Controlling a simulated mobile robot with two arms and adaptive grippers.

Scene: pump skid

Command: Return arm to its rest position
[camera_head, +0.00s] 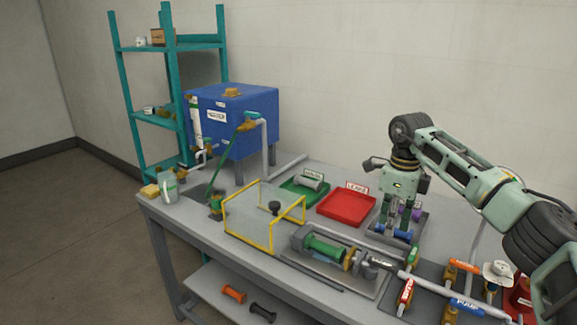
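My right arm (455,170) comes in from the right edge, bends at a raised dark joint and hangs down at its end. My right gripper (396,216) points down over a grey tray (421,238) on the bench. Small blue (403,233) and purple (416,214) parts lie in the tray around the fingertips. The fingers are small and overlap these parts in the view. I cannot tell whether they are open or shut, or whether they touch anything. My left gripper is not in view.
A red tray (347,208) and a green tray (298,198) lie left of my gripper. A yellow-framed clear guard (252,228), a green pump (325,247) and pipes with valves (463,304) crowd the bench front. A blue tank (233,120) and teal shelf (160,110) stand behind.

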